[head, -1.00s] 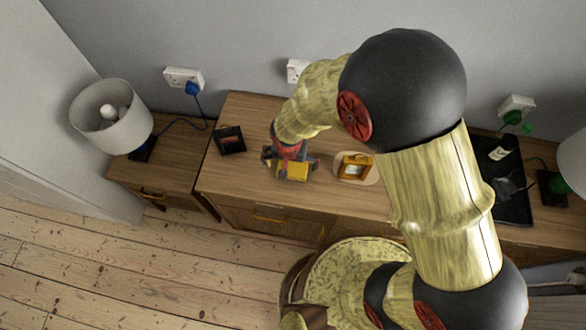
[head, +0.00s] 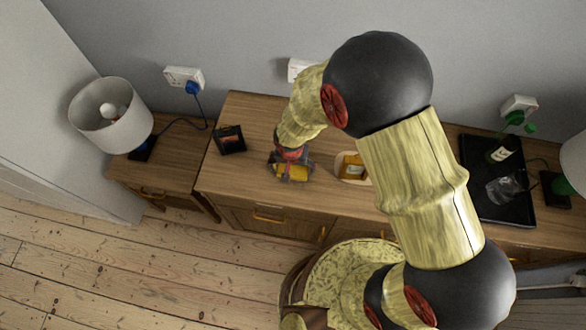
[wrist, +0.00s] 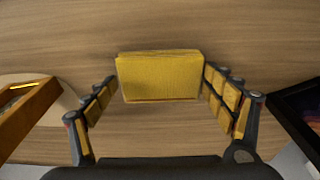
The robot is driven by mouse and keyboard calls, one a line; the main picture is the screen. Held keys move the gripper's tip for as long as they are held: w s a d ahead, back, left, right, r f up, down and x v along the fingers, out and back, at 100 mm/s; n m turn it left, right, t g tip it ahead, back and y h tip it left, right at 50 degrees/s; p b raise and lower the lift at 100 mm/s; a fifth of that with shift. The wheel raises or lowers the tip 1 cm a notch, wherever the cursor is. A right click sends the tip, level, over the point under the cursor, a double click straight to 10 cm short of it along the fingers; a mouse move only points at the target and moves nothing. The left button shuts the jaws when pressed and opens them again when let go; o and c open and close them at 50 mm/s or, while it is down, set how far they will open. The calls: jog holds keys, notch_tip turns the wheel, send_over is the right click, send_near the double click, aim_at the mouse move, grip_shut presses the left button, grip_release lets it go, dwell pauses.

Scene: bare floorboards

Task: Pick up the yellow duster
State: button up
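The yellow duster (wrist: 160,77) is a block lying on the wooden cabinet top in the wrist view. In the head view the yellow duster (head: 295,174) shows just below my gripper (head: 288,163), partly covered by it. In the wrist view my gripper (wrist: 160,108) has its two fingers apart, one on each side of the duster. The fingertips lie close to the duster's left and right sides, with narrow gaps that look clear. The gripper holds nothing.
An orange-framed picture on a pale base (head: 352,167) stands right of my gripper. A dark frame (head: 229,140) stands to its left. A black tray (head: 490,205) with a bottle (head: 503,148) and glass (head: 502,190) is farther right. A lamp (head: 112,118) stands at the left.

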aim_at(293, 166)
jog(key=c, duration=0.6)
jog(key=shift+c, duration=0.2)
jog(key=shift+r, duration=0.45)
notch_tip(293, 166, up, 2)
jog(key=shift+r+p, duration=0.15)
jog(key=shift+p, duration=0.25)
jog(key=s+d+r+p, duration=0.1)
jog(key=s+d+r, duration=0.1)
jog(key=s+r, duration=0.8)
jog(key=shift+s+d+p, duration=0.35)
jog(key=shift+s+d, duration=0.05)
jog(key=shift+s, duration=1.45)
